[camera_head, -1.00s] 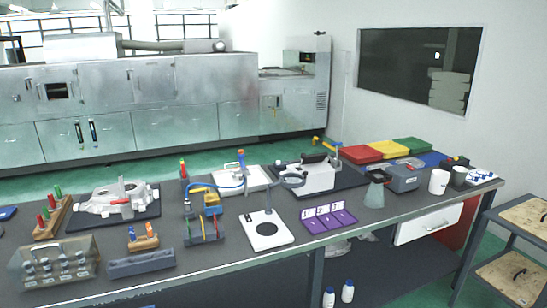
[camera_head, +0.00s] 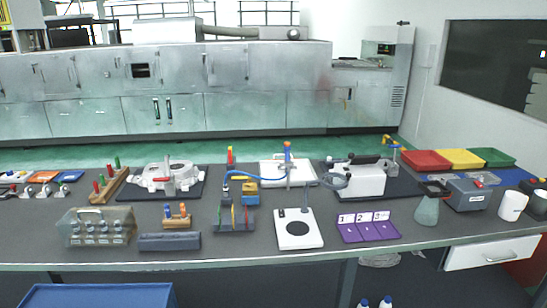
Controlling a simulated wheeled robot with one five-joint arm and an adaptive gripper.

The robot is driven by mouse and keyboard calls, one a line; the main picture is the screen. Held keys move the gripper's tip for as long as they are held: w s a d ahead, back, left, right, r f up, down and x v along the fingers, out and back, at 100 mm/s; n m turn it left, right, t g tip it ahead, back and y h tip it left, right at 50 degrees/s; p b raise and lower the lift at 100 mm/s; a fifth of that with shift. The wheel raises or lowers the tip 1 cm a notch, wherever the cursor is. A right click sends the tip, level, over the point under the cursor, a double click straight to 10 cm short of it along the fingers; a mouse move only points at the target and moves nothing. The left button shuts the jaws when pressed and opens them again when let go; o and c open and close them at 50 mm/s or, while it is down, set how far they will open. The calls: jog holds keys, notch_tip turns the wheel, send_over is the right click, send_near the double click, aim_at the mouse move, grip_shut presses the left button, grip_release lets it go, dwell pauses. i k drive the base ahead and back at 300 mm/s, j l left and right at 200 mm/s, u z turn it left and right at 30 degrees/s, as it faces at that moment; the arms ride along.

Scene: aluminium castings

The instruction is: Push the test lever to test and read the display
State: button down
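My gripper is not in view. No part labelled as the test lever can be made out at this size, and no readable display shows. A white plate (camera_head: 270,172) carries an upright post with an orange and blue top (camera_head: 288,152), which may be a lever. A grey and white machine (camera_head: 358,180) with a dark hose stands to the right on a dark mat. I cannot tell its details.
The long grey bench (camera_head: 190,255) spans the view. It holds a casting (camera_head: 170,176), a clear-lidded box (camera_head: 97,227), a white plate with a black disc (camera_head: 295,229), a purple numbered tray (camera_head: 368,227) and coloured bins (camera_head: 427,160). A blue container (camera_head: 95,296) stands low in front.

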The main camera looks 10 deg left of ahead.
aim_at(351, 156)
jog(key=i+u, duration=0.25)
jog(key=u, duration=0.2)
jog(key=i+l+u, duration=0.1)
jog(key=i+u, duration=0.15)
jog(key=u, duration=0.25)
jog(key=i+l+u, duration=0.15)
jog(key=u, duration=0.3)
jog(key=i+l+u, duration=0.25)
jog(key=u, duration=0.25)
jog(key=i+l+u, duration=0.3)
jog(key=k, duration=0.1)
